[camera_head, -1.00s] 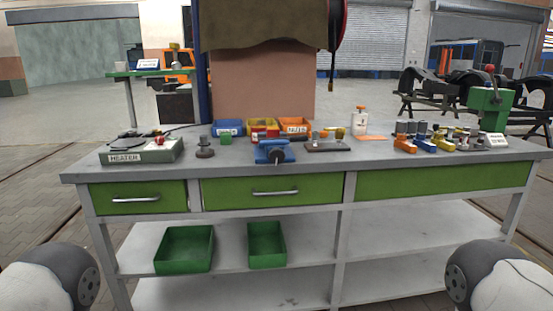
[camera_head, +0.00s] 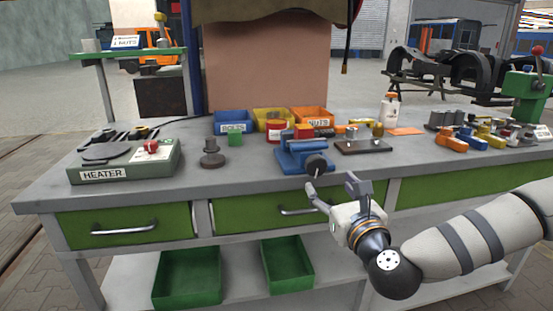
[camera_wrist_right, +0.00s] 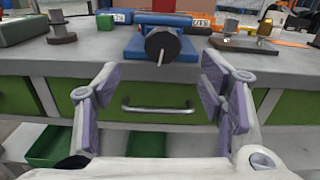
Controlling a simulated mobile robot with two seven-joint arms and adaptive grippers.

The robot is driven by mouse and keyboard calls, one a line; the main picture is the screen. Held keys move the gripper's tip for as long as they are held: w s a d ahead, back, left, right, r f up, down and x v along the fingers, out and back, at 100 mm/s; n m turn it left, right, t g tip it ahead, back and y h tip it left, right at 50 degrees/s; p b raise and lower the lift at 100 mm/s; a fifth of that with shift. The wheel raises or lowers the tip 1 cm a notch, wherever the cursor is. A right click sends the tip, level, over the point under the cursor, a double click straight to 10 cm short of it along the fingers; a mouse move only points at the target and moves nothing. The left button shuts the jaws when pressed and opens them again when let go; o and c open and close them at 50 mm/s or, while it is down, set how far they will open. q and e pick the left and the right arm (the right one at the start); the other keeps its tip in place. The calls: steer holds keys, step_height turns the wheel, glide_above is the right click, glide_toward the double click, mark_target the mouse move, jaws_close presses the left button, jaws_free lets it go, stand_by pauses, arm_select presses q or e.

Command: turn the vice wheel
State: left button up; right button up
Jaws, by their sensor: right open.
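The blue vice (camera_head: 300,158) stands on the workbench near its front edge. Its dark round wheel (camera_head: 317,164) faces the front, with a thin handle pin pointing down. My right gripper (camera_head: 332,188) is in front of the bench edge, just below and to the right of the wheel, apart from it. In the right wrist view the wheel (camera_wrist_right: 163,43) is ahead, above and between the spread fingers of the right gripper (camera_wrist_right: 158,92). The right gripper is open and empty. My left gripper is not in view.
A heater (camera_head: 125,163) stands at the left of the bench (camera_head: 240,183). Bins (camera_head: 233,122) line the back, and a dark plate (camera_head: 363,146) with parts lies right of the vice. Drawer handles (camera_head: 298,211) stick out below the top. Green trays (camera_head: 187,279) sit on the shelf.

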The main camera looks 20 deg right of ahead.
mark_target(318, 167)
steer(key=x, duration=1)
steer(key=shift+w+d+b, duration=0.25)
steer(key=shift+w+b, duration=0.05)
steer(key=shift+w, duration=0.05)
steer(key=c, duration=1.2)
